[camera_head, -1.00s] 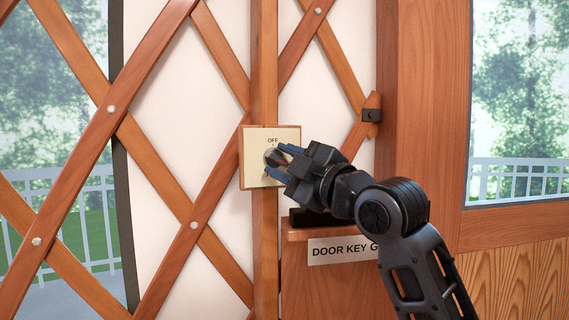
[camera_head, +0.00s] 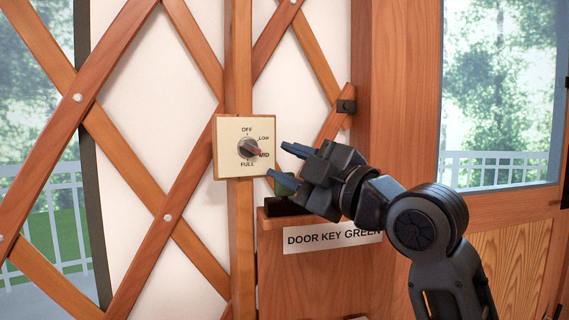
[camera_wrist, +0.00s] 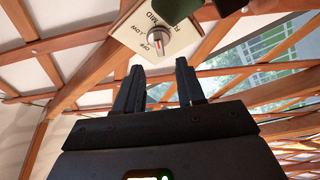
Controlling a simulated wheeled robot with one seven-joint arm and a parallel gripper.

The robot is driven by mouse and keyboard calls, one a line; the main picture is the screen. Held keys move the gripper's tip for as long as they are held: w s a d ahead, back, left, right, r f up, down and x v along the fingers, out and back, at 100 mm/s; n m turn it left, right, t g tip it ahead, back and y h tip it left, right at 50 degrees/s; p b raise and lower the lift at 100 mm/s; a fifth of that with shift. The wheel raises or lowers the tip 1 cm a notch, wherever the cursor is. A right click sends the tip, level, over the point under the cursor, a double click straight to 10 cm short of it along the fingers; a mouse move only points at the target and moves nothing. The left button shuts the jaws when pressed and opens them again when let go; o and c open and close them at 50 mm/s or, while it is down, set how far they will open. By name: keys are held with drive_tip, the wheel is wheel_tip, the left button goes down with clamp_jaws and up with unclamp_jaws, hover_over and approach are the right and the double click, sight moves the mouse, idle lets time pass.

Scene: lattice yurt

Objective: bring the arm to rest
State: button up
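My gripper (camera_head: 278,160) is open and empty, just right of a cream switch plate in the head view. The plate (camera_head: 224,160) is fixed to a wooden post and marked OFF, LOW, MID and FULL. Its round grey knob (camera_head: 248,148) has a red pointer directed at MID. The fingers are apart from the knob. In the wrist view the knob (camera_wrist: 158,39) shows beyond the two spread fingertips (camera_wrist: 159,66), with nothing between them.
Lattice slats (camera_head: 190,245) cover the wall at left.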

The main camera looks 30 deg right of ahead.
idle(0.3)
drive_tip(key=s+a+f+m+h+p, duration=0.1)
drive_tip(key=s+f+m+h, duration=0.1)
drive_tip(key=s+f+m, duration=0.45)
drive_tip(key=s+a+f+m+g+h+p, duration=0.1)
drive_tip(key=s+f+m+h+p, duration=0.2)
drive_tip(key=f, duration=0.6)
drive_tip(key=s+a+f+m+h, duration=0.1)
drive_tip(key=s+a+f+m, duration=0.1)
drive_tip(key=s+f+m, duration=0.35)
drive_tip(key=s+f+g+p, duration=0.1)
drive_tip(key=s+f+g, duration=0.1)
drive_tip(key=s, duration=1.1)
drive_tip(key=s+d+f+g+p, duration=0.1)
drive_tip(key=s+f, duration=0.4)
drive_tip(key=s, duration=0.9)
drive_tip(key=shift+s+f+g+y+p, duration=0.2)
drive_tip(key=shift+s+g+y+p, duration=0.1)
drive_tip(key=shift+g+y+p, duration=0.15)
